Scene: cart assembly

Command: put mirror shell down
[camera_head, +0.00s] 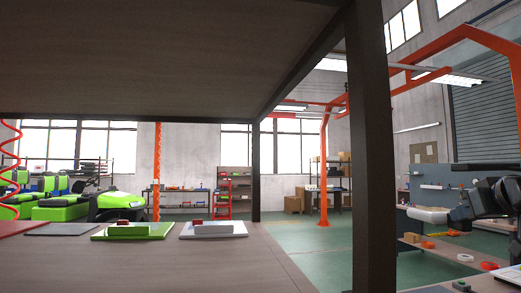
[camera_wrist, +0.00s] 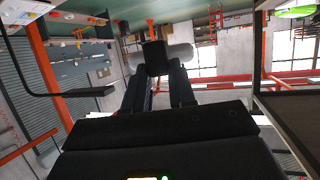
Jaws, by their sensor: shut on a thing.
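A pale cream, rounded piece, which I take to be the mirror shell (camera_head: 428,214), is at the right of the head view. My gripper (camera_head: 450,214) is shut on it and holds it in the air, to the right of the shelf post. In the wrist view, my gripper (camera_wrist: 155,65) has its dark fingers together around a greyish rounded shell (camera_wrist: 180,53). The fingers hide the shell's middle.
A brown shelf (camera_head: 200,265) fills the left, with a thick post (camera_head: 372,150) between it and my gripper. A green part (camera_head: 130,230) and a white part (camera_head: 213,229) lie on it; a dark plate (camera_head: 62,229) is bare. Small orange and white rings lie on a low surface (camera_head: 445,250) at right.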

